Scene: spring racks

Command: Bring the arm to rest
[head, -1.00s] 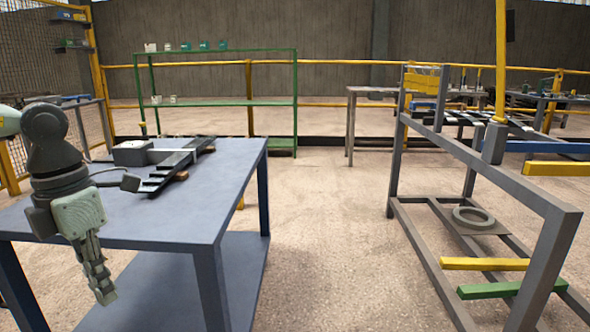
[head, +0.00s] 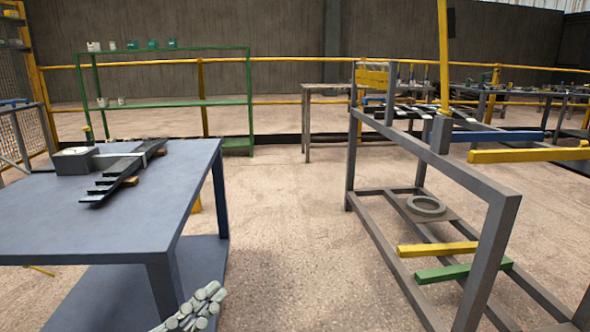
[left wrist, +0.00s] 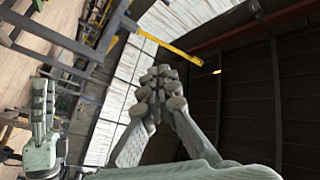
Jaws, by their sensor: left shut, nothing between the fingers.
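My left gripper (head: 195,308) shows at the bottom edge of the head view, beside the front right leg of the blue-grey table. Only its grey-green finger links are in the picture. In the left wrist view its fingers (left wrist: 161,82) meet at the tips, shut with nothing between them. They point up, with the dark wall and pale roof panels behind. Another grey-green gripper, my right one (left wrist: 39,112), shows small at the left of the left wrist view. Whether its fingers are apart is too small to tell.
The blue-grey table (head: 130,215) carries a grey box (head: 73,163) and a dark toothed rack (head: 120,172). A grey metal frame (head: 440,178) with yellow and green bars stands at right. A green shelf (head: 165,103) stands behind. The floor between table and frame is clear.

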